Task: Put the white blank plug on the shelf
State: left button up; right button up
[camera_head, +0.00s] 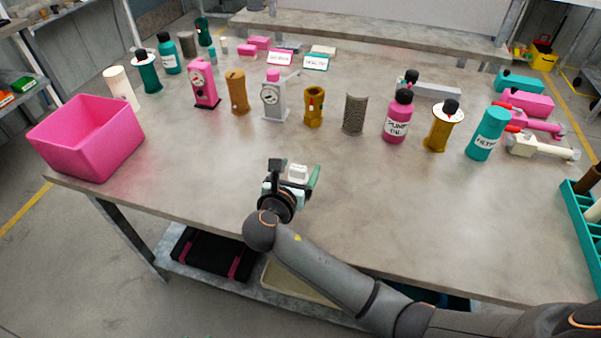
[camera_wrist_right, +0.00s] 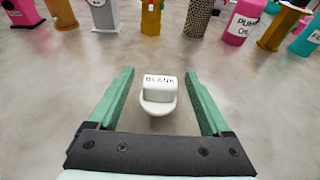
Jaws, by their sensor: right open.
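The white blank plug (camera_wrist_right: 158,95) stands on the table, its top marked "BLANK". In the head view the plug (camera_head: 298,173) shows just beyond my right gripper (camera_head: 296,180). In the right wrist view my right gripper (camera_wrist_right: 160,102) is open, with one green finger on each side of the plug and gaps between. The plug is centred between the fingers and I see no contact. The shelf (camera_head: 370,32) that I can make out is a raised ledge along the table's back edge. My left gripper is not in view.
A pink bin (camera_head: 90,140) stands at the table's left end. Several bottles and gauges, such as a pink bottle (camera_head: 397,118) and a teal bottle (camera_head: 487,134), stand in a row behind the plug. A teal rack (camera_head: 585,235) is at the right edge. The table around the plug is clear.

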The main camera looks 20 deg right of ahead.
jog(key=shift+c, duration=0.2)
grip_shut()
dwell(0.4)
